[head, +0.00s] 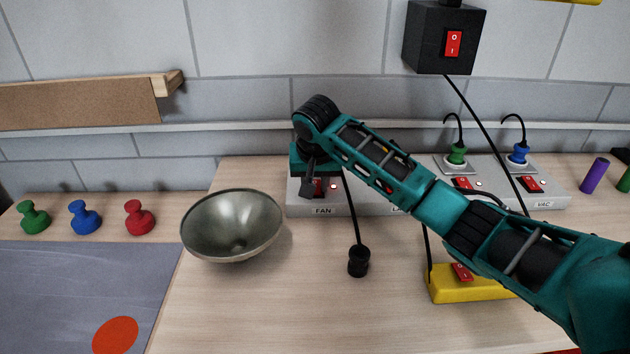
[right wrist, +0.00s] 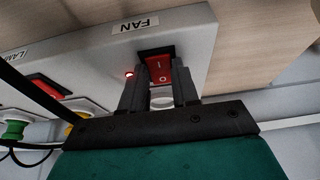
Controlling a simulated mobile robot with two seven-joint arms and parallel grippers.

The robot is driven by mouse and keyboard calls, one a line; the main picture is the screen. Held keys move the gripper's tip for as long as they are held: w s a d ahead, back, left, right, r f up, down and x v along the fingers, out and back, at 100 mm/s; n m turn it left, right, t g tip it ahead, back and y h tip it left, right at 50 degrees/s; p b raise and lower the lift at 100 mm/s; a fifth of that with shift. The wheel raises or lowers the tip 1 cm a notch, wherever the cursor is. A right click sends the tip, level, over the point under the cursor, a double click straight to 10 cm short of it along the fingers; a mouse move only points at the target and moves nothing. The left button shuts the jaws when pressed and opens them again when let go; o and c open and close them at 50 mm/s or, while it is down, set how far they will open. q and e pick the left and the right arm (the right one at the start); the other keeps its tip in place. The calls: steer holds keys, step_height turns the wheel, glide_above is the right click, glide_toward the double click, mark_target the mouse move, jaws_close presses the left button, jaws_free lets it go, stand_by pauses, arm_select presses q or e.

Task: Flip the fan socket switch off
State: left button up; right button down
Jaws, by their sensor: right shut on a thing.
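The grey socket strip (head: 375,205) lies along the back of the wooden worktop, with a FAN label (head: 323,210) at its left end. The red fan switch (right wrist: 158,73) shows in the right wrist view, marked I and O, with a lit red lamp (right wrist: 129,74) beside it. My right gripper (head: 314,186) is at the fan switch, pointing down, and its fingers (right wrist: 158,84) are on either side of the rocker, shut on it. The arm hides part of the strip's middle. My left gripper is not in view.
A metal bowl (head: 232,226) stands left of the strip. A yellow switched block (head: 465,285) is under my right arm. A black wall box (head: 444,40) hangs above. Coloured pegs (head: 84,217) stand at left.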

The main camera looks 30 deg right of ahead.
mark_target(316, 194)
steer(key=shift+w+d+r+g+y, duration=0.1)
steer(key=shift+w+r+g+y, duration=0.15)
steer(key=shift+g, duration=0.4)
steer(key=shift+w+d+g+y, duration=0.15)
steer(key=shift+g+y, duration=0.2)
steer(key=shift+g, duration=0.3)
steer(key=c, duration=0.8)
jaws_free()
steer(key=shift+c, duration=0.2)
step_height(316, 194, up, 13)
steer(key=s, duration=0.1)
steer(key=shift+s+a, duration=0.3)
steer(key=shift+a, duration=0.15)
steer(key=shift+s+f, duration=0.1)
steer(key=shift+f, duration=0.1)
